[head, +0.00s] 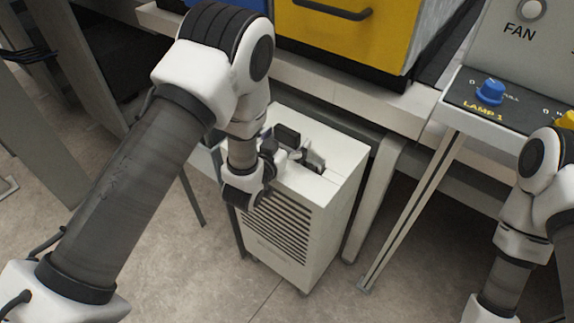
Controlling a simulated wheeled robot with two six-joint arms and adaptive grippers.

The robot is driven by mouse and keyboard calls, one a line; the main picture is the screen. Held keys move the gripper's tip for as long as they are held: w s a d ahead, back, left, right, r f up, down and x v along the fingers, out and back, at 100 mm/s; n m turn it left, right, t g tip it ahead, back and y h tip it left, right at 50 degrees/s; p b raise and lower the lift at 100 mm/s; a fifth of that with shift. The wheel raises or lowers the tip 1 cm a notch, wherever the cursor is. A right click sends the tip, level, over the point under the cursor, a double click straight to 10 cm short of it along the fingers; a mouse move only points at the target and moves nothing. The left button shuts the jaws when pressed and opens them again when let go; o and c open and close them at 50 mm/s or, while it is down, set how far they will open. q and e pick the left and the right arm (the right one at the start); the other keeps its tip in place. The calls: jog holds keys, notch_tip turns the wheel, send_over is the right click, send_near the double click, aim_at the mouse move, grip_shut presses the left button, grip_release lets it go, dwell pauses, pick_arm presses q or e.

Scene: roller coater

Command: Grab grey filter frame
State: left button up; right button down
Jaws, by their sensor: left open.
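A white box-shaped unit (341,160) with a louvred front (277,232) stands on the floor below the bench. My left gripper (301,151) is over the top of this unit, with its dark finger pads apart and close to the top face. A thin slot line shows on the top beside the fingers. I cannot clearly make out the grey filter frame; the gripper and wrist cover part of the unit's top. My right arm comes in at the right edge, and its gripper is out of the picture.
A yellow drawer front (338,38) with a dark handle is above the unit. A control panel (510,90) with a blue knob (490,91) is at the upper right. Metal legs (412,215) stand right of the unit. The floor (200,285) in front is clear.

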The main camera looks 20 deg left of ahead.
pick_arm(q)
jog(key=c, duration=1.6)
jog(key=shift+c, duration=1.2)
jog(key=shift+r, duration=0.1)
